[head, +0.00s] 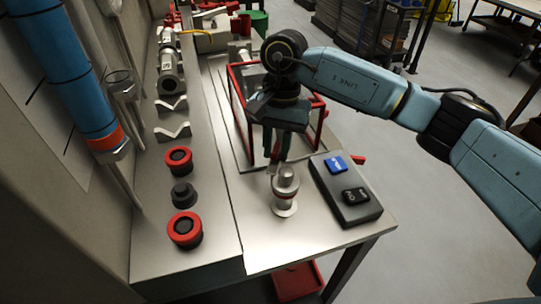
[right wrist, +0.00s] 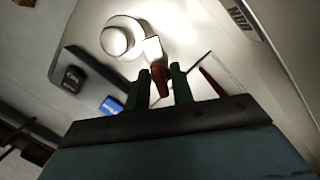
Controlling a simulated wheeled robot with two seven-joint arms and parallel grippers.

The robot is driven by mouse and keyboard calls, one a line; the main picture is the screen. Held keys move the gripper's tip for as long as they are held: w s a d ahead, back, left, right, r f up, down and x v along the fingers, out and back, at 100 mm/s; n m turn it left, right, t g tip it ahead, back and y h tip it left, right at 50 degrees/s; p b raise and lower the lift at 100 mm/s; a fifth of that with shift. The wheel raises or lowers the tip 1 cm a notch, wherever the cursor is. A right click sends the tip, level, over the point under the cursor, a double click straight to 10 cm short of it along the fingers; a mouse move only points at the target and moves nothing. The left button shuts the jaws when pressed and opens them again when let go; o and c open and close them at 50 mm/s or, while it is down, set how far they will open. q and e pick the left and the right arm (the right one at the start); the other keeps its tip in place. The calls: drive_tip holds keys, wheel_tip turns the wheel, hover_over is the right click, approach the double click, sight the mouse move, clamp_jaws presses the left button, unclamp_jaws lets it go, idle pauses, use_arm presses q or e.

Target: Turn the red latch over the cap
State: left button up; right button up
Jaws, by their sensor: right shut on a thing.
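The fixture with a silver cap (head: 286,178) stands upright on the front part of the metal bench. The cap also shows in the right wrist view as a bright round shape (right wrist: 119,38). My right gripper (head: 275,155) points down just behind the cap. Its green fingers (right wrist: 160,82) are shut on the red latch (right wrist: 158,74), beside the cap. A pale block at the latch's end reaches toward the cap. In the head view the fingers hide most of the latch. My left gripper is not in view.
A dark pad (head: 347,208) with a blue and a black labelled block stands right of the fixture. A red-edged frame (head: 320,125) stands behind my gripper. Red-rimmed black rings (head: 185,229) and metal parts line the left shelf. Bare bench lies in front of the fixture.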

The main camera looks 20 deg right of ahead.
sight(277, 147)
drive_tip(key=shift+s+d+f, duration=0.1)
drive_tip(key=shift+f, duration=0.05)
drive_tip(key=shift+n+b, duration=1)
drive_tip(key=shift+n, duration=0.2)
drive_tip(key=o, duration=0.6)
drive_tip(key=shift+d, duration=0.1)
drive_tip(key=shift+c, duration=0.2)
drive_tip(key=shift+r, duration=0.2)
drive_tip(key=shift+r, duration=0.15)
drive_tip(key=shift+r+p, duration=1.8)
drive_tip(key=shift+r, duration=1.8)
